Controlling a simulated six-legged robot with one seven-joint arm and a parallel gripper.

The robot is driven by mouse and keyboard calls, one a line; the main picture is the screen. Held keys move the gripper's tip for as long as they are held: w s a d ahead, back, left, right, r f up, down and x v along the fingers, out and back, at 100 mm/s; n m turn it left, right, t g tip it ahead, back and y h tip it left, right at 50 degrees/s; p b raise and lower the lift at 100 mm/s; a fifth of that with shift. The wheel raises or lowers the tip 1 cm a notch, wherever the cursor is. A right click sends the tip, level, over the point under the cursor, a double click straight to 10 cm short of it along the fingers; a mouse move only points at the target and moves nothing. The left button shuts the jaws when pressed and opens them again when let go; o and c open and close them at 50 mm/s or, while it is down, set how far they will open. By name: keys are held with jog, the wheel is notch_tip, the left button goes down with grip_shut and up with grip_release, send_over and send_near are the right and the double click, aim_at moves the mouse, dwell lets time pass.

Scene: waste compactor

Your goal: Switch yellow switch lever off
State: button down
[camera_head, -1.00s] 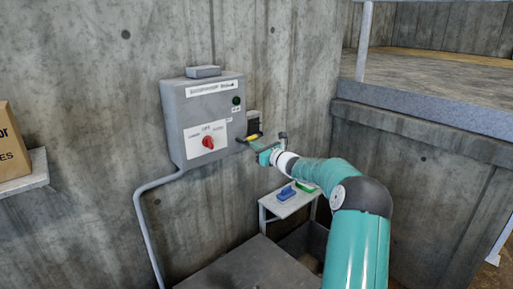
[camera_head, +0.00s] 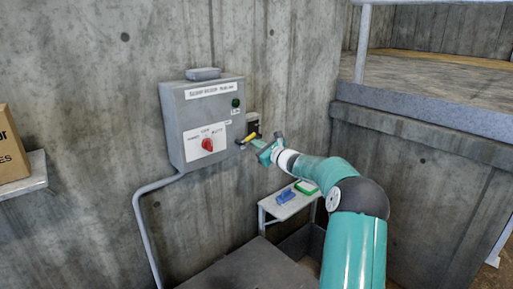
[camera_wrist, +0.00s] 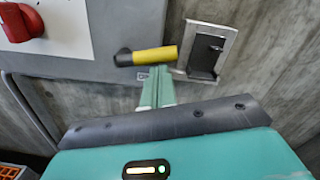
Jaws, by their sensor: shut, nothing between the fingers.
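The yellow switch lever (camera_wrist: 154,55) has a black end and sticks out at the right side of a grey control box (camera_head: 203,105). It also shows in the head view (camera_head: 249,138), small and partly blocked by my gripper. My gripper (camera_wrist: 157,74) is shut and empty. Its fingertips are right at the lever's underside in the wrist view; whether they touch it I cannot tell. In the head view, my gripper (camera_head: 258,145) is just right of the lever.
A red rotary knob (camera_head: 207,144) and a green light (camera_head: 236,103) are on the box front. A dark square wall plate (camera_wrist: 205,52) is beside the lever. Below stands a small white table (camera_head: 287,207) with blue and green items. A cardboard box (camera_head: 12,145) sits on a left shelf.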

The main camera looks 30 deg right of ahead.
jog(key=r+n, duration=0.1)
jog(key=n, duration=0.1)
jog(key=r+n, duration=0.1)
jog(key=n, duration=0.1)
jog(key=r+n, duration=0.1)
jog(key=n, duration=0.1)
jog(key=shift+a+n, duration=0.3)
jog(key=shift+n, duration=0.1)
jog(key=n, duration=0.1)
jog(key=r+n, duration=0.1)
jog(key=shift+a+n+g, duration=0.3)
jog(key=shift+a+n, duration=0.05)
jog(key=shift+n, duration=0.05)
jog(key=n, duration=0.2)
jog(key=a+r+n, duration=0.1)
jog(key=shift+s+a+n, duration=0.1)
jog(key=shift+s+n, duration=0.05)
jog(key=shift+n, duration=0.25)
jog(key=shift+a+r, duration=0.15)
jog(key=shift+a, duration=0.15)
